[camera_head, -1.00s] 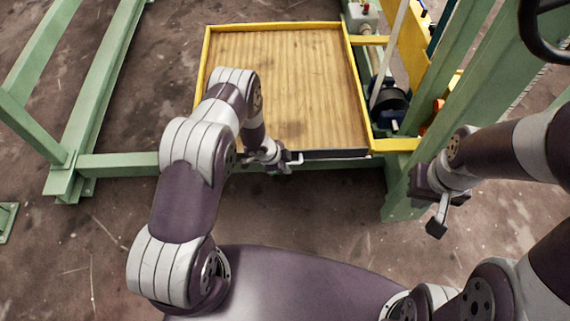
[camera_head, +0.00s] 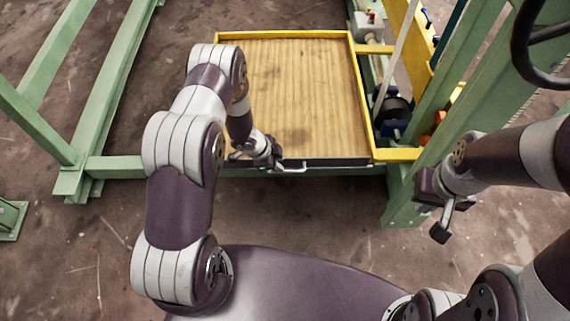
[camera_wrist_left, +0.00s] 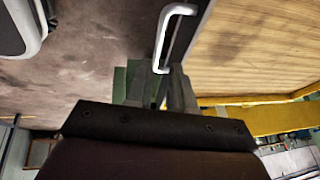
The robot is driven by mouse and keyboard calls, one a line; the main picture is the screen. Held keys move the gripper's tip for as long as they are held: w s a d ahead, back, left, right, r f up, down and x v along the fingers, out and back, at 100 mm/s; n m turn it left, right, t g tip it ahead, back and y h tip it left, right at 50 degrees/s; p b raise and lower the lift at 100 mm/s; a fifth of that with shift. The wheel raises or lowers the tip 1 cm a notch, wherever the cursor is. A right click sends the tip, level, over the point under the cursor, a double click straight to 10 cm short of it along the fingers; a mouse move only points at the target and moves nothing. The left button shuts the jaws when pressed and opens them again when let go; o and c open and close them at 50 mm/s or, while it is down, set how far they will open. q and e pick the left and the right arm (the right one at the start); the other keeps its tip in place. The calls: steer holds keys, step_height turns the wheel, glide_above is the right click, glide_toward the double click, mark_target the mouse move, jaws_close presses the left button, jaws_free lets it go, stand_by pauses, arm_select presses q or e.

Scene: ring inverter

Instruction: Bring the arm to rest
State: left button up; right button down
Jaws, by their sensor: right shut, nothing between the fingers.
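My left gripper (camera_head: 268,158) is at the front edge of the wood-floored tray (camera_head: 305,90), just left of its pale handle (camera_head: 292,169). The left wrist view shows its two fingers (camera_wrist_left: 166,85) a little apart, with the near end of the handle (camera_wrist_left: 176,10) close to their tips. Nothing is seen held, and whether a finger touches the handle I cannot tell. My left arm is bent and reaches forward over the frame's left side. My right gripper (camera_head: 441,222) is shut and empty, pointing down at the right, in front of the green post.
A yellow rim (camera_head: 363,95) borders the tray. Green frame beams (camera_head: 125,167) run at the left, and a green post (camera_head: 403,190) stands at the right. A black curved bar (camera_head: 520,45) is at the upper right. The floor in front is bare.

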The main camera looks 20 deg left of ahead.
arm_select(q)
steer(key=shift+v, duration=1.05)
